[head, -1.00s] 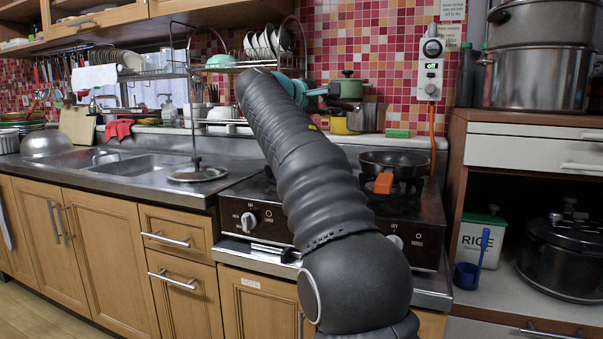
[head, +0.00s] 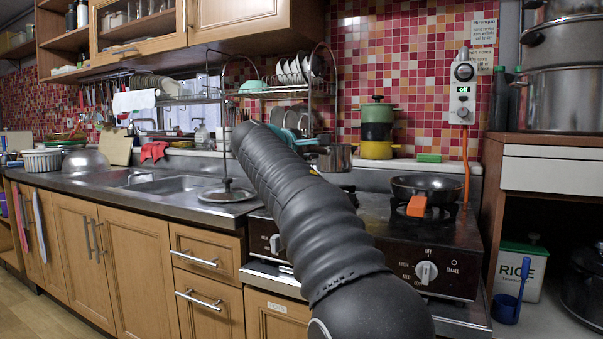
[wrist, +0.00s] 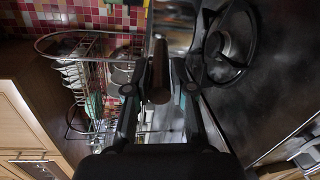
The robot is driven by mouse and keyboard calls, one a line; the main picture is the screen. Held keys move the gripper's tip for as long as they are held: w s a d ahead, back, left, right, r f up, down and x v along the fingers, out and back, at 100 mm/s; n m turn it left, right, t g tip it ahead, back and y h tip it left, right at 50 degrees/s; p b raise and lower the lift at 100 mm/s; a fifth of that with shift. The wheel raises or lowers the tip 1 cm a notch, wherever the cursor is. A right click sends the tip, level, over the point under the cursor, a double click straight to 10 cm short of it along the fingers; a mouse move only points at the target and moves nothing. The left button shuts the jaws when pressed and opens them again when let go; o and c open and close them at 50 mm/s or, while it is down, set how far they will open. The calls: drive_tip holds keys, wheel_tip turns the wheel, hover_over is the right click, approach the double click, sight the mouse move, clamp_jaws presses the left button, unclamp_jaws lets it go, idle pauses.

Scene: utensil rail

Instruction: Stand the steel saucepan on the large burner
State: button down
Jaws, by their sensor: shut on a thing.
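The steel saucepan (head: 337,157) shows just past my arm in the head view, beside the stacked pots and above the back of the stove. My gripper (head: 305,144) is mostly hidden behind my arm there. In the wrist view my gripper (wrist: 160,80) is shut on the saucepan's dark handle (wrist: 160,68); the steel body beyond is only partly visible and blurred. An empty burner (wrist: 228,45) with a black grate lies to the right of the gripper in the wrist view. In the head view my arm hides most of the stove's left side.
A dark frying pan (head: 426,187) with an orange handle sits on the right burner. A stack of coloured pots (head: 377,130) stands behind the stove. A wire dish rack (head: 283,88) is to the left. A lid (head: 228,194) lies on the counter left of the stove.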

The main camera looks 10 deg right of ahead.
drive_tip(key=shift+w+a+f+b, duration=0.15)
drive_tip(key=shift+a+f+b, duration=0.15)
drive_tip(key=shift+f, duration=0.55)
drive_tip(key=shift+w+a+f+b, duration=0.15)
drive_tip(key=shift+a+f+b, duration=0.15)
drive_tip(key=shift+f, duration=0.6)
drive_tip(key=shift+w+a+f+b, duration=0.15)
drive_tip(key=shift+a+f+b, duration=0.15)
drive_tip(key=shift+f, duration=0.55)
drive_tip(key=shift+f, duration=0.2)
drive_tip(key=c, duration=1)
unclamp_jaws()
drive_tip(key=v, duration=1.2)
drive_tip(key=shift+b, duration=0.35)
drive_tip(key=shift+a+r, duration=0.1)
